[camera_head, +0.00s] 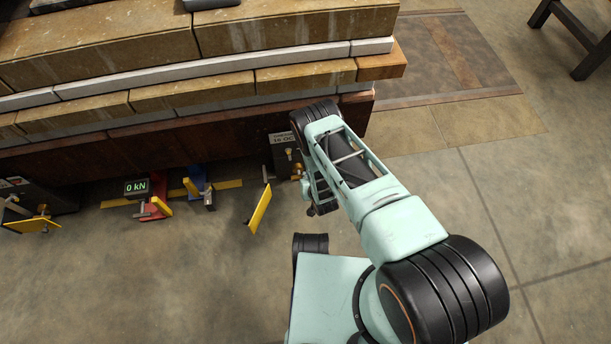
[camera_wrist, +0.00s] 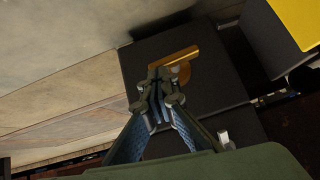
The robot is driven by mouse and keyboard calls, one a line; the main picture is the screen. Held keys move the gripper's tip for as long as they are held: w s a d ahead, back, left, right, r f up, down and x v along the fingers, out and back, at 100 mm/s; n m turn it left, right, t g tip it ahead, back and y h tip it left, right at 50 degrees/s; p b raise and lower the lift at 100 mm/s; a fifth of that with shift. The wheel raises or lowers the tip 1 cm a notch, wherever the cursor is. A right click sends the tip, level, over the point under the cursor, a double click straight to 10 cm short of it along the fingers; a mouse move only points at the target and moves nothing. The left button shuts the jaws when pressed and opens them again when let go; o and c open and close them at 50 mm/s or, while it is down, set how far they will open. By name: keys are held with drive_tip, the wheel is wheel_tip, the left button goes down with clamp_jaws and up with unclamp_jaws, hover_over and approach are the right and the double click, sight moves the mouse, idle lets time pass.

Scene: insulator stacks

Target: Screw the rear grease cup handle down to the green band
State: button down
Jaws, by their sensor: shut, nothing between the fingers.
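A brass handle (camera_wrist: 172,58) with a rounded brass part under it sits on a dark box (camera_wrist: 215,90) in the wrist view. I cannot tell for certain that it is the rear grease cup handle. No green band can be made out. My gripper (camera_wrist: 158,92) is shut and empty, its fingertips overlapping the near side of the brass part in the picture. Whether they touch it is unclear. In the head view, small brass fittings (camera_head: 289,153) show by a dark labelled box (camera_head: 280,141), left of my arm. My arm hides much of that area and the fingertips.
A yellow plate (camera_head: 259,209) stands tilted left of my arm; a yellow panel (camera_wrist: 298,20) fills the wrist view's upper right. A gauge reading 0 kN (camera_head: 137,188), red and blue devices line the floor under the stone-block structure (camera_head: 110,146).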

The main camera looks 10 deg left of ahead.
drive_tip(key=shift+w+d+f+b, duration=0.25)
drive_tip(key=shift+d+f+b, duration=0.15)
drive_tip(key=shift+d+b, duration=0.05)
idle(0.9)
idle(0.4)
